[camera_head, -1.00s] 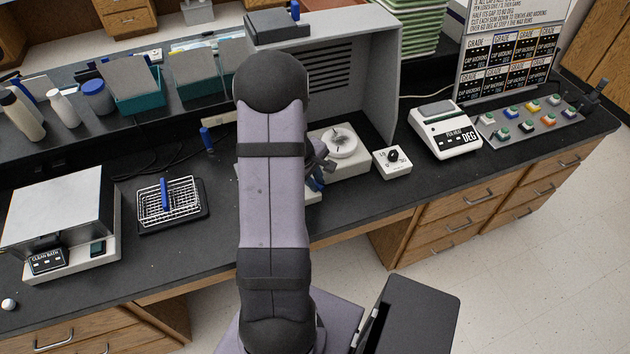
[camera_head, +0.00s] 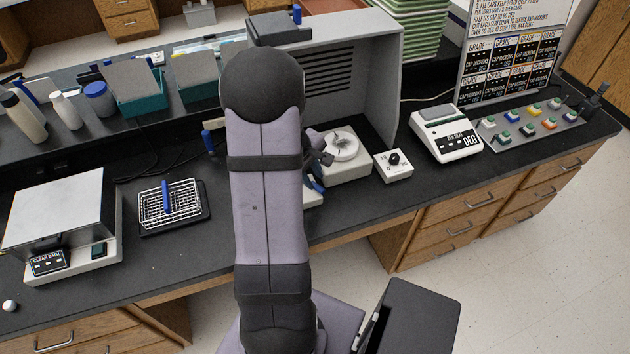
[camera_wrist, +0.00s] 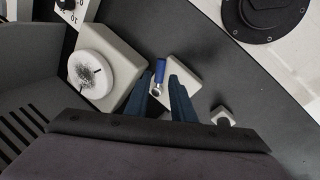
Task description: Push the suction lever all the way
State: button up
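A lever with a blue handle (camera_wrist: 160,70) and a metal lower end stands on a small white base (camera_wrist: 182,72) in the wrist view. It is the likely suction lever; no label on it is readable. My gripper (camera_wrist: 160,79) has two dark blue fingers, apart, one on each side of the lever in the picture. I cannot tell whether either finger touches it. In the head view my gripper (camera_head: 318,183) shows beside my arm, low over the bench. The white base (camera_head: 314,199) is mostly hidden there behind my arm, and the lever cannot be made out.
A white unit with a round dish (camera_wrist: 92,75) stands beside the lever base; it also shows in the head view (camera_head: 345,165). A knob box (camera_head: 394,166) is to its right. The grey hood (camera_head: 385,80) rises behind. A wire rack (camera_head: 168,203) sits left. The front bench edge is close.

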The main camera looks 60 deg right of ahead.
jog(key=shift+v, duration=1.15)
jog(key=s+a+f+m+g+y, duration=0.1)
jog(key=s+a+m+y, duration=0.15)
jog(key=a, duration=0.55)
jog(key=s+a+f+m+y, duration=0.1)
jog(key=a+f+m+y, duration=0.1)
jog(key=a+m, duration=0.35)
jog(key=w+a+r+n, duration=0.2)
jog(key=w+a+n, duration=0.1)
jog(key=a, duration=0.6)
jog(key=w+a+r+n+t, duration=0.1)
jog(key=w+a+n, duration=0.3)
jog(key=a, duration=0.5)
jog(key=w+a+r+n+t, duration=0.1)
jog(key=w+a+r+n, duration=0.3)
jog(key=a, duration=0.4)
jog(key=shift+a+h, duration=0.4)
jog(key=shift+h, duration=0.05)
jog(key=shift+r, duration=0.1)
